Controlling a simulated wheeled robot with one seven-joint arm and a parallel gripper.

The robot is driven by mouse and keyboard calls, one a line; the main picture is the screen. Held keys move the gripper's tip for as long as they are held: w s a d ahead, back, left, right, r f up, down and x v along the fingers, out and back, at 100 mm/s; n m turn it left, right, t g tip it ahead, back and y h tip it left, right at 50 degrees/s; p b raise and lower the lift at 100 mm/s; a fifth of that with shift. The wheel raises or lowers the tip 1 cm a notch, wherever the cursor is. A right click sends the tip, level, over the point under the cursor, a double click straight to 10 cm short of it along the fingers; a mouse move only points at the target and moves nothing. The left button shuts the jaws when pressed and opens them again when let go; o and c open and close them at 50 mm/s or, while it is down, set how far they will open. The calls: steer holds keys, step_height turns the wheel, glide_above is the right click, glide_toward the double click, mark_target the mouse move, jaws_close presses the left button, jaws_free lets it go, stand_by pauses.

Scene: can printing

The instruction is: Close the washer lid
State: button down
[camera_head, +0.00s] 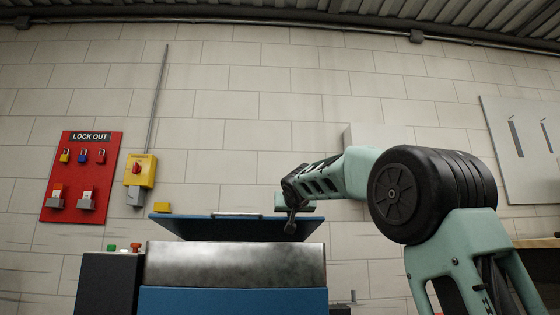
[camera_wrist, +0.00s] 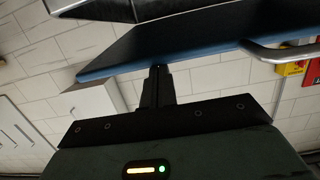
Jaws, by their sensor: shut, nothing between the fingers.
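The washer has a steel upper body (camera_head: 236,265) with a blue lower part. Its blue lid (camera_head: 215,229) stands raised and tilted above the steel body. A metal handle (camera_head: 238,215) shows at the lid's upper edge. The lid (camera_wrist: 185,45) crosses the upper wrist view, with its handle (camera_wrist: 285,53) at the right. My gripper (camera_head: 291,224) is at the right end of the lid in the head view. In the wrist view my gripper (camera_wrist: 157,72) is shut and empty, with its fingertips at the lid's edge. I cannot tell whether they touch it.
A dark control box (camera_head: 107,283) with green and red buttons stands left of the washer. A red lockout board (camera_head: 82,177) and a yellow switch box (camera_head: 140,170) hang on the block wall behind. A grey panel (camera_head: 525,145) is at the right.

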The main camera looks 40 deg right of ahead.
steer(key=shift+s+a+f+b, duration=0.15)
steer(key=shift+f+b, duration=0.5)
steer(key=shift+f, duration=0.4)
